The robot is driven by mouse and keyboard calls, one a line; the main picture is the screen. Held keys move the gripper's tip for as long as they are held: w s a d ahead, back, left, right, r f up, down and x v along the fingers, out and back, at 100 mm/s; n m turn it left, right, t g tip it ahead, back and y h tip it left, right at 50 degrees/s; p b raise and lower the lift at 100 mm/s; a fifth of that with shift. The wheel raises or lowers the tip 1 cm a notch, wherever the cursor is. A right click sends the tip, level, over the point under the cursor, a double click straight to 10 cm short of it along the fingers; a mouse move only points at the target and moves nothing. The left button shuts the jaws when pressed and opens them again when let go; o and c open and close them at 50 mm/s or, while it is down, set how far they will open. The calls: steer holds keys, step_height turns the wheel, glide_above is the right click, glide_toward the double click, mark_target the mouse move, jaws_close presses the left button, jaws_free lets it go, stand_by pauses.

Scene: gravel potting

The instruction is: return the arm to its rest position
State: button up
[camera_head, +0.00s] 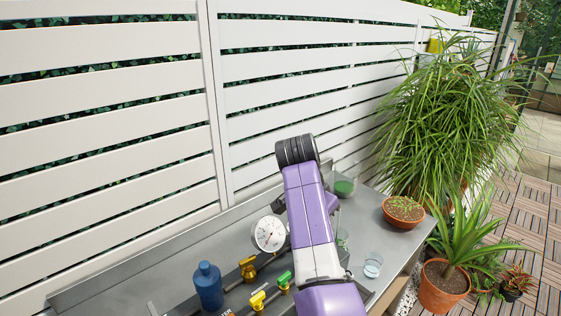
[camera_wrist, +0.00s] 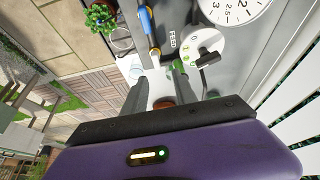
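My arm, purple and white, rises over the grey metal bench (camera_head: 130,275) in the head view and bends at a black joint near the fence. My gripper is not clear in the head view, hidden by the arm. In the wrist view my gripper (camera_wrist: 165,86) points over the bench. Its two dark fingers stand apart, with a pale area and a bit of terracotta showing between them. I see nothing clearly held. A white dial gauge (camera_head: 269,234) is close to the left of the arm; it also shows in the wrist view (camera_wrist: 232,8).
A blue bottle (camera_head: 208,286), yellow valve (camera_head: 257,301) and green valve (camera_head: 284,280) are left of the arm. A green-filled cup (camera_head: 344,187), terracotta bowl (camera_head: 403,211) and clear glass (camera_head: 373,265) are right. A white slatted fence (camera_head: 110,110) stands behind. Potted plants (camera_head: 443,285) stand right.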

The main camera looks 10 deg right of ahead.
steer(key=w+r+n+t, duration=0.4)
steer(key=w+r+t, duration=0.1)
steer(key=w+t, duration=0.3)
steer(key=s+d+f+n+t+y, duration=0.1)
steer(key=s+f+n+t+y, duration=0.2)
steer(key=s, duration=0.7)
steer(key=s+d+f+n+t, duration=0.1)
steer(key=s+f+n+t, duration=0.4)
steer(key=s, duration=0.5)
steer(key=s+d+f+m+g, duration=0.1)
steer(key=s+g, duration=0.3)
steer(key=s, duration=3.7)
steer(key=shift+s+d+f+y, duration=0.2)
steer(key=shift+s+f+y, duration=0.1)
steer(key=shift+f, duration=0.15)
